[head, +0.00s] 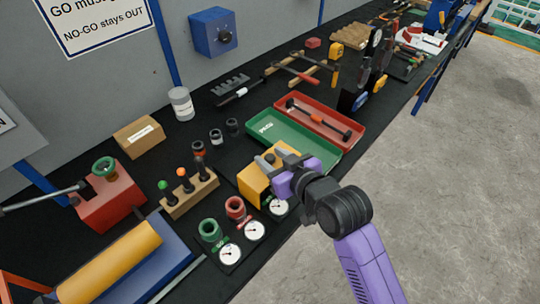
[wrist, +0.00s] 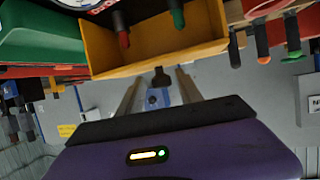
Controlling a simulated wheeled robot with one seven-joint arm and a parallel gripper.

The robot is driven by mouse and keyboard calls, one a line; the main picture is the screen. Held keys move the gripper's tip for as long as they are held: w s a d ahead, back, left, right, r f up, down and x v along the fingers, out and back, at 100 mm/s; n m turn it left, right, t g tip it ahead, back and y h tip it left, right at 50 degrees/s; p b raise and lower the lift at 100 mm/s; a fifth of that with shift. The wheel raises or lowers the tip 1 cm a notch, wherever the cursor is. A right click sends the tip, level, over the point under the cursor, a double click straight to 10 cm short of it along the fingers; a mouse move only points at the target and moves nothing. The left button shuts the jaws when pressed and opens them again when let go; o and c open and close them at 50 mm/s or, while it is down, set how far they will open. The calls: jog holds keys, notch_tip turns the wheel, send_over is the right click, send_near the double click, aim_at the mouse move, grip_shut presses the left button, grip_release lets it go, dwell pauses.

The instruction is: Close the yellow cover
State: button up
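The yellow cover (head: 257,187) is a box-like piece on the black bench, beside the dial gauges, in the middle of the head view. In the wrist view its yellow walls (wrist: 98,48) frame a hollow, with a red-tipped and a green-tipped part showing inside or behind. My gripper (head: 272,160) is over the cover's upper right side in the head view. My gripper hides part of the cover.
White dials (head: 229,254) and green (head: 210,230) and red rings (head: 236,208) stand in front of the cover. A wooden block with plug gauges (head: 188,196) is to its left. Green (head: 290,138) and red trays (head: 325,122) lie behind. Open floor (head: 460,190) is at right.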

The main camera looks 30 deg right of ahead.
dwell(0.3)
jog(key=b+v, duration=0.1)
jog(key=v, duration=0.6)
jog(key=shift+s, duration=0.35)
jog(key=shift+r, duration=0.15)
